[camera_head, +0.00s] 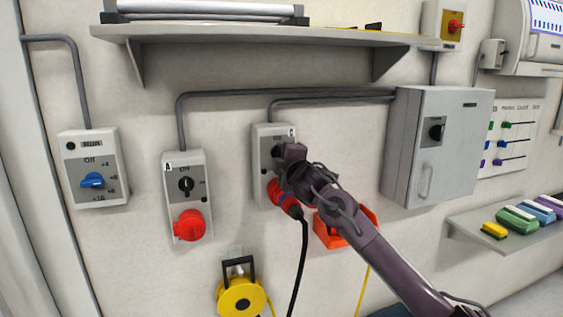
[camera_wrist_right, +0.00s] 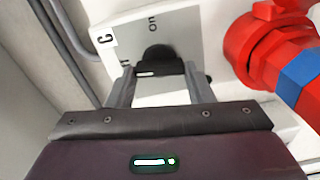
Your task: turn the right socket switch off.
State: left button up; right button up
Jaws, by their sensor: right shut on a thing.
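The right socket box (camera_head: 262,150) is a grey-white wall unit with a red plug connection at its bottom. Its black rotary switch (camera_wrist_right: 158,58) shows in the right wrist view, with an "On" label above it and part of another label to its left. My right gripper (camera_wrist_right: 158,75) has its two fingers on either side of the switch and is shut on it. In the head view my right gripper (camera_head: 288,153) covers most of the switch, so its setting is hard to read. My left gripper is out of view.
A red plug with a blue ring (camera_wrist_right: 298,75) sits close to the right of my gripper; its black cable (camera_head: 302,250) hangs down. A similar socket box (camera_head: 204,200) is to the left. A grey cabinet (camera_head: 410,150) stands out on the right, a shelf (camera_head: 270,36) above.

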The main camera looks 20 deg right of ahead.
jog(key=shift+f+n, duration=0.15)
jog(key=shift+n, duration=0.55)
jog(key=shift+n+b, duration=0.3)
jog(key=shift+b, duration=0.05)
jog(key=o, duration=1)
jog(key=shift+s+b, duration=0.3)
jog(key=shift+s, duration=0.25)
jog(key=s+b, duration=0.2)
jog(key=s, duration=0.3)
jog(key=shift+s+d, duration=0.1)
jog(key=shift+s, duration=0.75)
